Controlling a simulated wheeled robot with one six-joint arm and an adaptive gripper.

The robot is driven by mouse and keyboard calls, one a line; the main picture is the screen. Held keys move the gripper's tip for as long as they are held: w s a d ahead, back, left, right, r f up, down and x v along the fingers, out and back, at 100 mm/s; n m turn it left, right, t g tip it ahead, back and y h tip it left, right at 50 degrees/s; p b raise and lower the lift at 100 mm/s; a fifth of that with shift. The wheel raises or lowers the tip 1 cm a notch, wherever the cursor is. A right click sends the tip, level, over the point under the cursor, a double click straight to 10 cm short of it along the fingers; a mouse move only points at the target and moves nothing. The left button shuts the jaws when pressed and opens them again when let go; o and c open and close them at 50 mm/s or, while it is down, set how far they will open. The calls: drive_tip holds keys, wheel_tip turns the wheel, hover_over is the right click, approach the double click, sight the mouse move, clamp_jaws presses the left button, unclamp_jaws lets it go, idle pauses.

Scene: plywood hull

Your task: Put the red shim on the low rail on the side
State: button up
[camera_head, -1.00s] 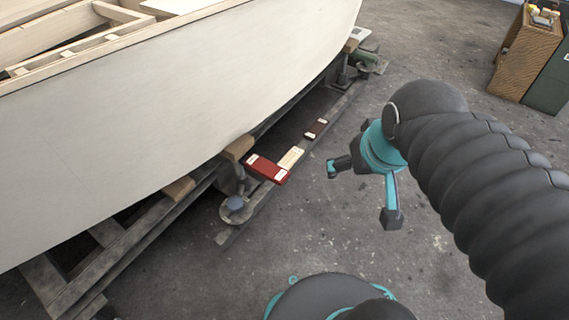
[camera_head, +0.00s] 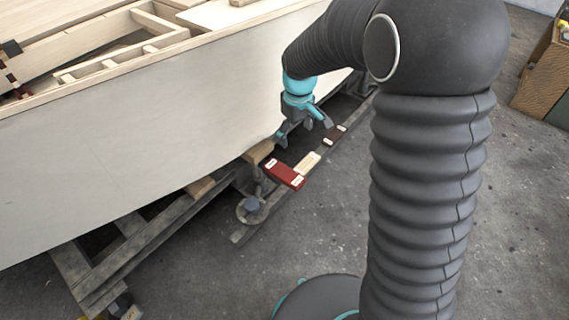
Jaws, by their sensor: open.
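The red shim (camera_head: 285,175), a flat red block with pale labels, lies on the low rail (camera_head: 266,217) beside the hull. My gripper (camera_head: 303,132) is open and empty, close to the hull side. In the picture it is above and a little right of the red shim, apart from it. Part of the rail behind my gripper and arm is hidden.
A cream block (camera_head: 308,163) and a dark brown block (camera_head: 335,134) lie along the same rail. The pale hull (camera_head: 140,130) rests on wooden supports on the left. A wooden cabinet (camera_head: 545,75) stands at the far right. Grey floor right of the rail is open.

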drive_tip(key=n, duration=0.2)
hover_over(284, 172)
wheel_tip(284, 172, down, 6)
drive_tip(key=shift+g, duration=0.4)
wheel_tip(284, 172, down, 14)
drive_tip(key=shift+r, duration=0.1)
drive_tip(key=c, duration=1.4)
